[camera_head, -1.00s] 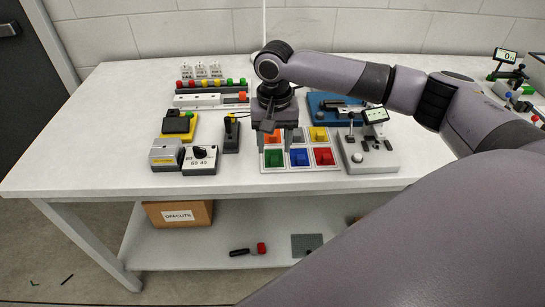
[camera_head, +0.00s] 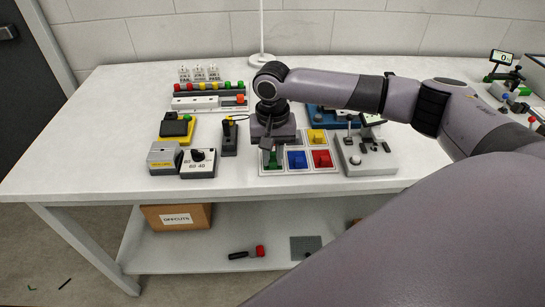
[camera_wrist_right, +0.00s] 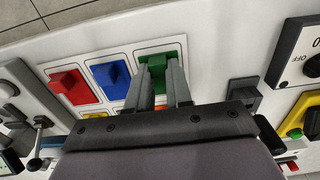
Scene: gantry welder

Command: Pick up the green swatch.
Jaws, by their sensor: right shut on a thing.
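The green swatch (camera_head: 272,162) is at the front left of a white swatch board (camera_head: 300,172). It has a raised block, which shows between my fingers in the right wrist view (camera_wrist_right: 157,60). My right gripper (camera_head: 270,152) reaches down from above and is shut on the green swatch; its fingers also show in the right wrist view (camera_wrist_right: 158,74). I cannot tell whether the swatch is clear of the board. My left gripper is not in view.
A blue swatch (camera_head: 297,159) and a red swatch (camera_head: 321,158) sit beside the green one, with a yellow swatch (camera_head: 317,138) behind. A grey device (camera_head: 364,155) stands to the right. A black holder (camera_head: 229,140) and a dial box (camera_head: 198,164) stand to the left.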

